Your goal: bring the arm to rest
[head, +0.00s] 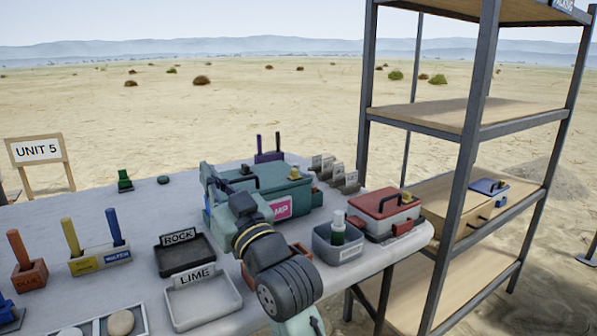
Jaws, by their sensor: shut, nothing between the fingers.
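My arm (262,246) rises from the bottom middle of the head view and reaches up and left over the table. It shows a dark ribbed joint, a grey section and a yellow band. Its far end overlaps the teal case (292,185) with a pink label at the back of the table. I cannot make out my gripper or its fingers in this view. The arm hides part of the table and the front of the case.
The table (150,205) holds a dark ROCK tray (187,268), a pale LIME tray (205,312), a grey bin with a bottle (338,228), a red toolbox (383,212) and upright coloured tools at left. A metal shelf (470,125) stands close at right. A UNIT 5 sign (38,150) stands behind at left.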

